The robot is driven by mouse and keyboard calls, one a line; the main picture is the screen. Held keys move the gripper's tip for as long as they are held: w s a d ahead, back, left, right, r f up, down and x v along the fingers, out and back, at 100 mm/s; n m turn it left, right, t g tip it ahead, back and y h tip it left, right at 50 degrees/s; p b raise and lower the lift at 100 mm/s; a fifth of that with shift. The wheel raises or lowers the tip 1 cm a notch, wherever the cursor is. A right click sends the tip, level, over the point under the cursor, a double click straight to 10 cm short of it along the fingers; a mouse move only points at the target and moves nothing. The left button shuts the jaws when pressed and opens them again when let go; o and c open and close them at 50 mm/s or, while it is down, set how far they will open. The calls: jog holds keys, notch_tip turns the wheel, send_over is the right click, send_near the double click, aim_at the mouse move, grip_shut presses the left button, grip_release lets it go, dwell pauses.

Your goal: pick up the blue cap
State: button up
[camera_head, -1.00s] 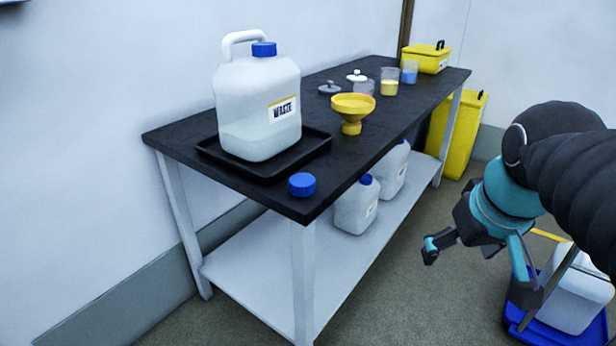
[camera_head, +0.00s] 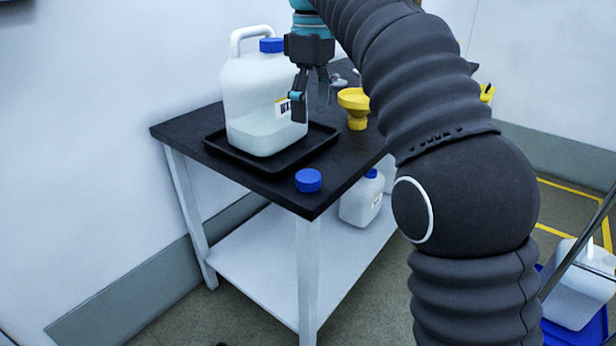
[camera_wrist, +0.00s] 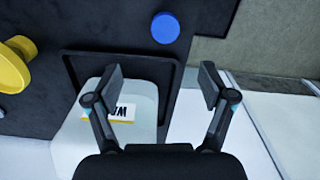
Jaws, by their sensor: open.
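The loose blue cap (camera_head: 308,180) lies on the black table top near its front corner, in front of the tray. In the wrist view the blue cap (camera_wrist: 165,28) is at the top, beyond my fingertips and apart from them. My gripper (camera_head: 308,108) points down in front of the waste container, above the tray's right part and higher than the cap. In the wrist view my gripper (camera_wrist: 160,85) has its two fingers spread wide with nothing held between them.
The white waste container (camera_head: 250,100) with its own blue lid (camera_head: 271,45) stands in a black tray (camera_head: 262,168), close to my gripper. A yellow funnel (camera_head: 355,105) stands to the right. White jugs (camera_head: 362,200) sit on the lower shelf. The table top around the loose cap is clear.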

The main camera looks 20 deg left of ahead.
jog(key=b, duration=0.3)
send_over(307, 175)
jog(key=f, duration=0.8)
jog(key=shift+w+d+f, duration=0.1)
jog(key=shift+w+f, duration=0.2)
jog(key=shift+f, duration=0.05)
jog(key=f, duration=0.2)
jog(key=f+b, duration=0.1)
jog(key=f, duration=0.1)
jog(key=shift+s, duration=0.4)
jog(key=shift+f, duration=0.55)
jog(key=c, duration=1)
